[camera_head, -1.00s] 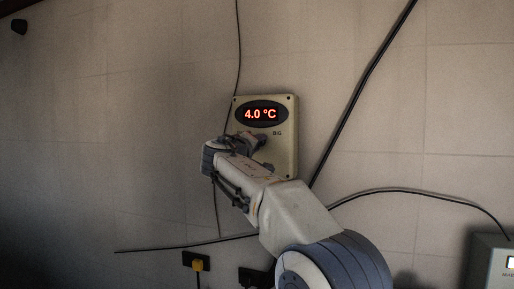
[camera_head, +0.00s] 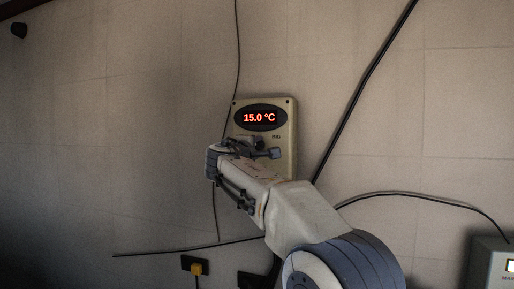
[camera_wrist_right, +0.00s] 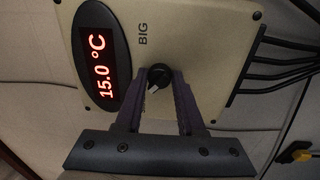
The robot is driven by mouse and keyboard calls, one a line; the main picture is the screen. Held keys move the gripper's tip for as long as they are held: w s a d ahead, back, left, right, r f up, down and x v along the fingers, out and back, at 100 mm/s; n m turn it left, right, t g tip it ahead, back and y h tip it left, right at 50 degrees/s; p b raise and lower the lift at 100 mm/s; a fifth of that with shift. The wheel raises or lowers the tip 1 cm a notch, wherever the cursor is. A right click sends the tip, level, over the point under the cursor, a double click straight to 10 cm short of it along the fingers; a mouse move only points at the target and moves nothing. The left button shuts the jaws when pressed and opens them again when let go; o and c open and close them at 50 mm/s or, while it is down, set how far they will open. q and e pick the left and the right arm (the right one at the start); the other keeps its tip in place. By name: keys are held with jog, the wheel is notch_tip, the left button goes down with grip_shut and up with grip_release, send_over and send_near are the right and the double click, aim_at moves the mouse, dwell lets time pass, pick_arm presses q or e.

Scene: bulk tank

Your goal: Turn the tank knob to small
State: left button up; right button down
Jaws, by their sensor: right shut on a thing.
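The tank control box (camera_head: 288,150) is a beige panel on the wall, with a dark oval display (camera_head: 261,117) reading 15.0 °C. The word BIG is printed below the display. In the right wrist view the black knob (camera_wrist_right: 159,74) sits between the two fingers of my right gripper (camera_wrist_right: 160,80), and a light pointer mark shows on it. Any SMALL label is not visible. My left gripper is not in view.
Black cables run across the wall, one thick cable (camera_head: 366,75) slanting to the right of the box. A yellow plug (camera_head: 197,268) sits in a socket below. Another grey box (camera_head: 489,262) stands at the lower right.

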jog(key=shift+a, duration=0.1)
jog(key=c, duration=0.5)
grip_release()
jog(key=shift+s+a+f+b, duration=0.1)
jog(key=shift+s+f+b, duration=0.05)
jog(key=shift+s+b, duration=0.25)
jog(key=shift+b+v, duration=2.75)
jog(key=shift+v, duration=2)
